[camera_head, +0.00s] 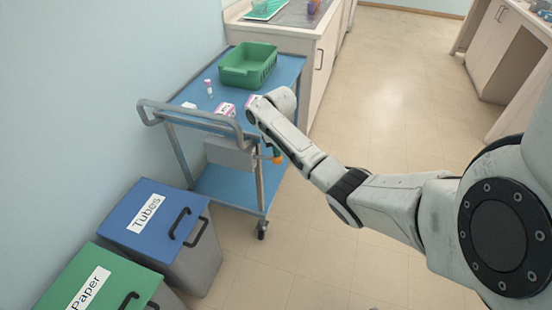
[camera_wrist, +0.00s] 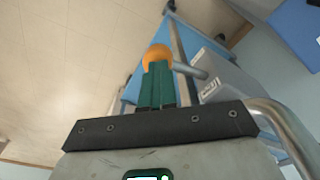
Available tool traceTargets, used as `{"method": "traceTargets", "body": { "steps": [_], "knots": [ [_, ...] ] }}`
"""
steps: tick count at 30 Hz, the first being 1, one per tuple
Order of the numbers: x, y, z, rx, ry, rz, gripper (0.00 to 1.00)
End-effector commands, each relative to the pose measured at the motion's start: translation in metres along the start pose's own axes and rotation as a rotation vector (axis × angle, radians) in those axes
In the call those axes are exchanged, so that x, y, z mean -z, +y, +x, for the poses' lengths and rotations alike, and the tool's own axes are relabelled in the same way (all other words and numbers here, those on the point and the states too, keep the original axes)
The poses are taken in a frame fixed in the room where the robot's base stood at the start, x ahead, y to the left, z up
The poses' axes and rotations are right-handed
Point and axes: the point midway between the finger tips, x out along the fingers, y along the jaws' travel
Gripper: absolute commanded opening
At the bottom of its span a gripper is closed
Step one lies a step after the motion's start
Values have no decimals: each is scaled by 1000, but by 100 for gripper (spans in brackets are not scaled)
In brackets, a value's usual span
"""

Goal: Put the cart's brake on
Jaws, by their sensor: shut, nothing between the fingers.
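The blue cart (camera_head: 205,125) stands against the wall with a grey push handle (camera_head: 180,111) at its near end. A grey box (camera_head: 228,153) hangs under the top shelf at that end, and it also shows in the wrist view (camera_wrist: 228,80). A short grey rod (camera_wrist: 190,70) runs from the box to an orange knob (camera_wrist: 157,53), seen also in the head view (camera_head: 277,159). My gripper (camera_wrist: 158,68) has its green fingers shut and empty, with their tips at the knob. I cannot tell whether they touch it.
On the cart top are a green basket (camera_head: 248,66), a small capped bottle (camera_head: 209,88) and pink-and-white boxes (camera_head: 226,109). Blue-lidded (camera_head: 150,222) and green-lidded (camera_head: 90,275) bins stand in front. A counter (camera_head: 300,30) adjoins the cart's far end. The floor at right is clear.

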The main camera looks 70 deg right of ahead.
Motion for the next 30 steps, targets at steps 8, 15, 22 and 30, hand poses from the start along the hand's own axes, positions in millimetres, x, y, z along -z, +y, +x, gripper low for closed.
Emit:
{"method": "traceTargets", "body": {
  "steps": [8, 15, 22, 30],
  "knots": [
    [0, -1, 1, 2, 0, -2, 0],
    [-2, -2, 19, 2, -2, -1, 0],
    [-3, -1, 33, 1, 1, -1, 0],
    [-11, -1, 24, 3, -3, 0, 0]
  ]
}}
